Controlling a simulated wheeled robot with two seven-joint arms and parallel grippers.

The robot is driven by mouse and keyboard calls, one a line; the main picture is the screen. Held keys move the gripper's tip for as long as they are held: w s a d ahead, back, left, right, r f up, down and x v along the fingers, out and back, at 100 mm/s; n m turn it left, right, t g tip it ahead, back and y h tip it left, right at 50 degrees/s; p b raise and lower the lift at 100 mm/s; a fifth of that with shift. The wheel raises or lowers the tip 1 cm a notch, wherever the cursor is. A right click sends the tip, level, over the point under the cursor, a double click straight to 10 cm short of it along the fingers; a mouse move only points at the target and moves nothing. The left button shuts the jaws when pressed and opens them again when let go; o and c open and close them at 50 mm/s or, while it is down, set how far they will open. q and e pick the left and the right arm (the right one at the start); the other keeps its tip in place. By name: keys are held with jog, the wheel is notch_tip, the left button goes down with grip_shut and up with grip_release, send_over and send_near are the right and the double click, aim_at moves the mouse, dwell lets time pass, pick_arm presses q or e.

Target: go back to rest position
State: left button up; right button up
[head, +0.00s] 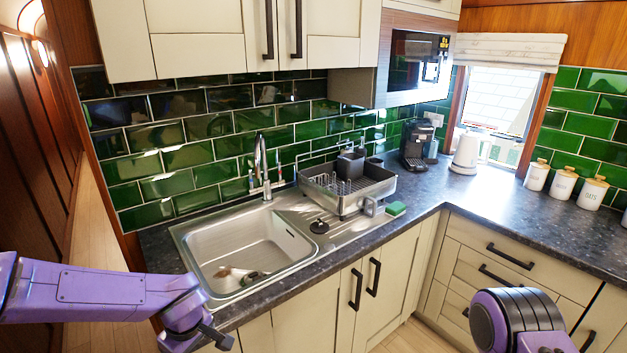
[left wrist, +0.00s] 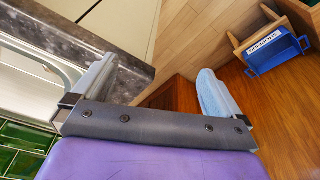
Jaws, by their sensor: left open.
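My left arm, purple, comes in from the left in the head view, and its gripper (head: 212,336) is at the bottom, beside the front edge of the counter by the sink. In the left wrist view the left gripper (left wrist: 155,85) shows two fingers wide apart with nothing between them. My right arm, purple and black, shows only in part at the bottom right of the head view. Its gripper fingers cannot be seen.
The sink (head: 222,247) holds a few small items. A dish rack (head: 347,187), a green sponge (head: 396,209) and a coffee machine (head: 415,145) stand on the dark counter (head: 470,195). The left wrist view shows wooden floor and a blue bin (left wrist: 275,52).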

pick_arm(q)
jog(key=s+a+f+t+y+b, duration=0.2)
jog(key=s+f, duration=0.1)
jog(key=f, duration=0.4)
jog(key=s+a+f+t+y+b, duration=0.1)
jog(key=s+a+f+y+b, duration=0.15)
jog(key=f, duration=0.45)
jog(key=s+f+m+h+b, duration=0.1)
jog(key=s+f+m+b, duration=0.1)
jog(key=s+f, duration=0.6)
jog(key=s+f+m+g+h+b, duration=0.1)
jog(key=s+f+m+h+b, duration=0.1)
jog(key=s+f, duration=0.6)
jog(key=s+m+b, duration=0.1)
jog(key=s, duration=0.4)
jog(key=shift+d+f+m+b, duration=0.2)
jog(key=shift+m+b, duration=0.1)
jog(key=shift+m, duration=0.1)
